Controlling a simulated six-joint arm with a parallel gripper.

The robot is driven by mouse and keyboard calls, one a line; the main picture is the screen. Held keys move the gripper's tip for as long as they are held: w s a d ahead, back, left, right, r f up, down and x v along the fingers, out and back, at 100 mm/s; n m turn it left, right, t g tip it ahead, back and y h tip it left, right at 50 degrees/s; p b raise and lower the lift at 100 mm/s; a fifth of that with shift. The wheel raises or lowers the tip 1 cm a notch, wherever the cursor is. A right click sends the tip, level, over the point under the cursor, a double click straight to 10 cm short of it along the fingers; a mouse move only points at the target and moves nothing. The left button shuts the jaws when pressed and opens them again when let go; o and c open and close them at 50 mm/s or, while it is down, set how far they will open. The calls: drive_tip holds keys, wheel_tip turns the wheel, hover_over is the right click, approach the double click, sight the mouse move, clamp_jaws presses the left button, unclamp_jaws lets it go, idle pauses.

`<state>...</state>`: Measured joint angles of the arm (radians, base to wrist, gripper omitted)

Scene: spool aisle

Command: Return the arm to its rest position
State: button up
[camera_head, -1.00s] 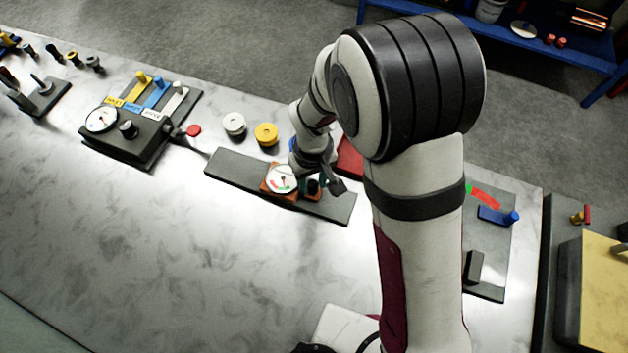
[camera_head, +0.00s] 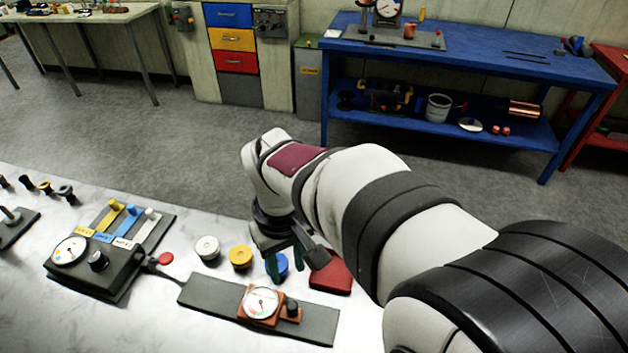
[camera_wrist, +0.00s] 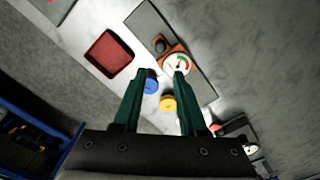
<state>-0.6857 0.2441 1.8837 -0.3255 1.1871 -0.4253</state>
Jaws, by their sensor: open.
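My gripper (camera_head: 285,266) is open and empty, pointing down above the marble-patterned table (camera_head: 130,320). Its two green fingers (camera_wrist: 152,92) stand apart in the wrist view, with nothing held between them. A blue spool (camera_head: 279,266) shows behind the fingers in the head view. In the wrist view the blue spool (camera_wrist: 151,84) and a yellow spool (camera_wrist: 168,103) lie below the fingers. My arm reaches in from the lower right of the head view, raised and bent.
A dark plate (camera_head: 215,297) bears an orange-based gauge (camera_head: 262,302). A white spool (camera_head: 207,249), the yellow spool (camera_head: 240,256) and a red tray (camera_head: 332,275) stand nearby. A black gauge box (camera_head: 92,270) is left. A blue workbench (camera_head: 470,60) stands beyond open floor.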

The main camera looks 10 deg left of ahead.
idle(0.3)
drive_tip(key=s+d+r+m+y, duration=0.1)
drive_tip(key=s+d+r+m, duration=0.1)
drive_tip(key=s+d+m, duration=1.2)
drive_tip(key=d, duration=0.5)
drive_tip(key=shift+s+m+y, duration=0.3)
drive_tip(key=shift+s+y, duration=0.05)
drive_tip(key=shift+y, duration=0.05)
drive_tip(key=shift+r, duration=0.1)
idle(0.3)
